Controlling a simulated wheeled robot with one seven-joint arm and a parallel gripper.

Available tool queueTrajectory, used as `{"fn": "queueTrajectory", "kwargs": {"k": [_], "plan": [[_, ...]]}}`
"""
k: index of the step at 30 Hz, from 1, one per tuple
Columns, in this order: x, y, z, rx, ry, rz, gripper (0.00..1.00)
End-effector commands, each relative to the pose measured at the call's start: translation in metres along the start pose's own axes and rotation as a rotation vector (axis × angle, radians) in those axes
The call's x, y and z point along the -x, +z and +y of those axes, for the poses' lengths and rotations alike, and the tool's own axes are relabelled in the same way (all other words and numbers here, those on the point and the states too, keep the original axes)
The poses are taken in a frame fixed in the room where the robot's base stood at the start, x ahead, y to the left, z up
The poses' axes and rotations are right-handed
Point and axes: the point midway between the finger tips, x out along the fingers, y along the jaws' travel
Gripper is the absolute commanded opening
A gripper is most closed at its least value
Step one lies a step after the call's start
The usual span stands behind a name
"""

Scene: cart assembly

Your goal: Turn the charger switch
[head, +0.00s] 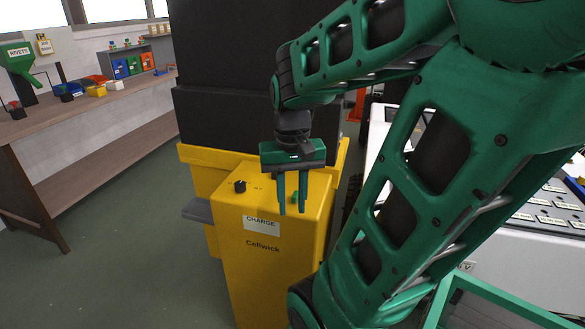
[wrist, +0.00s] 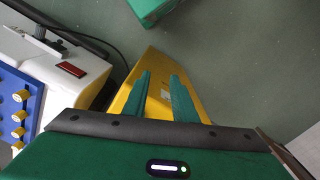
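The yellow charger (head: 262,275) stands in the middle of the head view, with a "CHARGE" label on its upper front. A black knob (head: 240,186), which looks like the switch, sits on the left of its top. A small green spot shows on the right of the top, partly behind my fingers. My gripper (head: 292,211) points down over the right part of the charger top, to the right of the knob. Its fingers are apart with nothing between them. In the wrist view the yellow charger (wrist: 157,66) shows beyond the fingers; the knob is not visible there.
A wooden workbench (head: 100,105) with bins stands at the left. A tall black block (head: 225,120) rises behind the charger. A white console (head: 510,255) is at the right, partly behind my arm. The floor (head: 120,255) left of the charger is clear.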

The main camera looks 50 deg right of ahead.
Motion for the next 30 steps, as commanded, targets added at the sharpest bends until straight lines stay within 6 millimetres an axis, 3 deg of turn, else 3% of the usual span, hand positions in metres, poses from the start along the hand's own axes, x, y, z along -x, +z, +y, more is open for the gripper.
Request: {"fn": "queueTrajectory", "kwargs": {"k": [1, 6, 12, 18, 30], "plan": [[0.002, -0.021, 0.003, -0.061, 0.004, -0.002, 0.25], [0.003, -0.085, 0.012, -0.242, 0.005, 0.0, 0.25], [-0.003, -0.138, 0.027, -0.39, -0.002, -0.001, 0.25], [-0.009, -0.156, 0.034, -0.443, -0.007, -0.001, 0.25], [-0.05, -0.156, 0.035, -0.446, -0.007, -0.003, 0.25]]}}
